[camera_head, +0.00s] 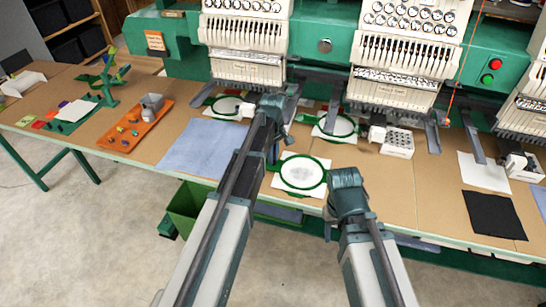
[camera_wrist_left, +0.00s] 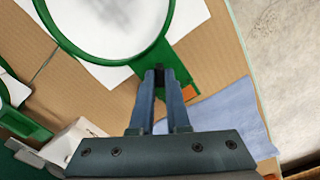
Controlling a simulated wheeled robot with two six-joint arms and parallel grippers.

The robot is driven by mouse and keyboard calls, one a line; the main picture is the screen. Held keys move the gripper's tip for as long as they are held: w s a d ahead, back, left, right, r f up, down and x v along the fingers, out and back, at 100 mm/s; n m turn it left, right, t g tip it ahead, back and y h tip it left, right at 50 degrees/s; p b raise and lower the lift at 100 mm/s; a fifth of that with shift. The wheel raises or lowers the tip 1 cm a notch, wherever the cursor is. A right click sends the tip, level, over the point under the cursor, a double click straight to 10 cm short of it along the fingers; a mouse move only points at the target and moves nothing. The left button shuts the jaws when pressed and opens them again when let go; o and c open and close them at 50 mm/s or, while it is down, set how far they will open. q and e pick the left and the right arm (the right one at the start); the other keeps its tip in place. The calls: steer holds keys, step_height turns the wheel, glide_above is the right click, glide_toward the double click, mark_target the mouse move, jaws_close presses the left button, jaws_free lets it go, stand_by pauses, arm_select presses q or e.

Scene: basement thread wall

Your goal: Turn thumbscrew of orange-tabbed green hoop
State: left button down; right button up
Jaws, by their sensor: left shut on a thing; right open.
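A green hoop (camera_head: 325,173) holding white fabric lies on the table edge in front of the machines. It also shows in the left wrist view (camera_wrist_left: 62,38), where its green tab (camera_wrist_left: 180,62) reaches down to my left gripper (camera_wrist_left: 159,75). An orange tab (camera_wrist_left: 190,92) sits at the tab's end, beside the fingers. The left gripper is shut on a small dark thumbscrew (camera_wrist_left: 159,72), mostly hidden between the fingertips. In the head view the left gripper (camera_head: 272,158) is at the hoop's left side. My right gripper (camera_head: 331,222) is open, in front of and apart from the hoop.
Two more green hoops sit under the machine heads (camera_head: 334,127). Blue cloth (camera_head: 196,147) lies left of my left arm. A orange tray (camera_head: 117,135) is further left. A white box with holes (camera_head: 397,146) and a black sheet (camera_head: 494,215) are to the right.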

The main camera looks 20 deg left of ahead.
stand_by(0.5)
arm_select(q)
steer(key=c, duration=0.9)
jaws_free()
steer(key=shift+r, duration=0.1)
step_height(320, 180, up, 14)
steer(key=p, duration=1.3)
steer(key=shift+f+p, duration=0.2)
steer(key=shift+p, duration=0.2)
steer(key=s+d+m+b, duration=0.1)
steer(key=s+d+m, duration=0.3)
steer(key=s, duration=0.4)
steer(key=s+d+f+m, duration=0.1)
steer(key=s+d+m, duration=0.3)
steer(key=s+m, duration=0.2)
steer(key=s+d+f+m+y+b, duration=0.1)
steer(key=s+d+m, duration=0.4)
steer(key=s, duration=0.5)
steer(key=shift+s+f+b, duration=0.2)
steer(key=shift+s+b, duration=0.1)
steer(key=shift+s, duration=0.05)
